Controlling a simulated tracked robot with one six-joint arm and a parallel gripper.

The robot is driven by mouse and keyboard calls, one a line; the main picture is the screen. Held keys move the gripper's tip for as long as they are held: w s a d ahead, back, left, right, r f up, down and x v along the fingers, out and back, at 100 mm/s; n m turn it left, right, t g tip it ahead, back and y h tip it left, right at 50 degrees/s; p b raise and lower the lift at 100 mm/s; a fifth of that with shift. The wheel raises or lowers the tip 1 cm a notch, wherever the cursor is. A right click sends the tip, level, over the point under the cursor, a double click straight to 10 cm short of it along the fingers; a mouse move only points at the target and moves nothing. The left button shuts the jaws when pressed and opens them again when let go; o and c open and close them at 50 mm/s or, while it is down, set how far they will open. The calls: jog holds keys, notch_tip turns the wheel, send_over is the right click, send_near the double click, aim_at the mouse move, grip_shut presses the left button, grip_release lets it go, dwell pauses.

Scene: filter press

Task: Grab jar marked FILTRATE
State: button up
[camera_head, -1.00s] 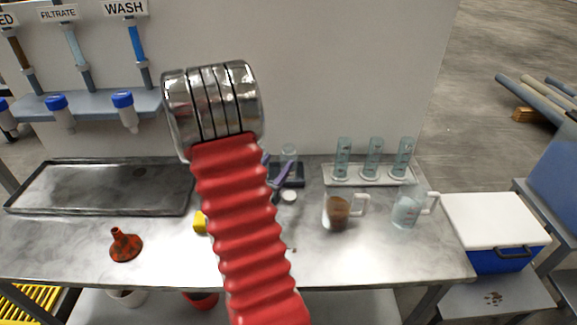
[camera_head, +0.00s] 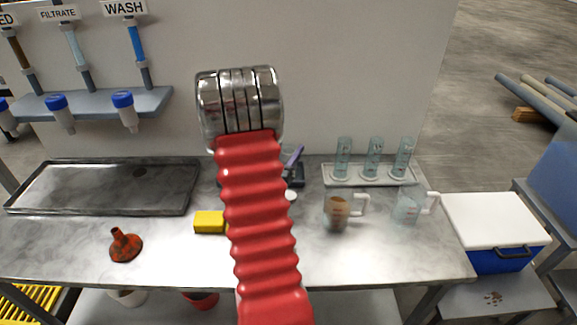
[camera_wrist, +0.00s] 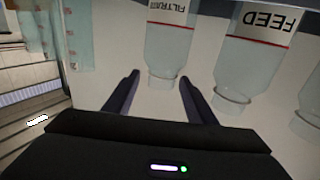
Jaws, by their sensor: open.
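In the wrist view, a clear jar with a white label reading FILTRATE (camera_wrist: 168,45) appears upside down, its narrow neck towards the bottom of the picture. My gripper (camera_wrist: 160,77) is open, its two dark fingers apart. The jar's neck shows in the gap between them, and nothing is gripped. I cannot tell how far off the jar is. A similar jar labelled FEED (camera_wrist: 252,50) is right of it, beyond the right finger. In the head view my arm hides most of the gripper and I cannot make out the FILTRATE jar.
A third jar (camera_wrist: 312,105) is at the wrist view's right edge, and a graduated clear vessel (camera_wrist: 78,35) at upper left. On the bench are a black tray (camera_head: 100,188), an orange funnel (camera_head: 125,245), a yellow block (camera_head: 209,222), a brown-filled jug (camera_head: 336,214) and a cylinder rack (camera_head: 368,174).

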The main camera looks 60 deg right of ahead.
aim_at(291, 145)
jog(key=shift+d+f, duration=0.1)
jog(key=shift+d, duration=2.5)
jog(key=shift+c, duration=0.5)
grip_shut()
